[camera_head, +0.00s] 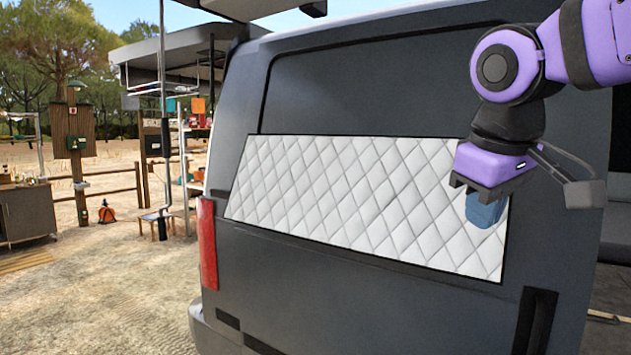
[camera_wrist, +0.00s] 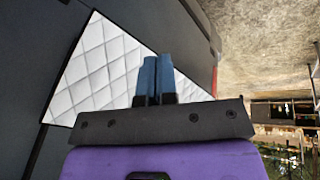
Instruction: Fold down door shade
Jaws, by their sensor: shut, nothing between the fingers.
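The door shade (camera_head: 365,195) is a white quilted panel with a dark edge. It lies flat against the grey van door (camera_head: 350,85). It also shows in the wrist view (camera_wrist: 105,72), partly hidden behind my gripper. My gripper (camera_head: 484,213) is in front of the shade's right end in the head view. Its blue fingers are shut with nothing between them. The fingers also show together in the wrist view (camera_wrist: 155,72). I cannot tell whether they touch the shade.
A red tail light (camera_head: 207,243) is at the door's left edge. A dark handle recess (camera_head: 535,320) is at the lower right. The van's opening is at the far right. Sandy ground (camera_head: 110,285) lies open to the left, with a cabinet (camera_head: 27,213) and shelves beyond.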

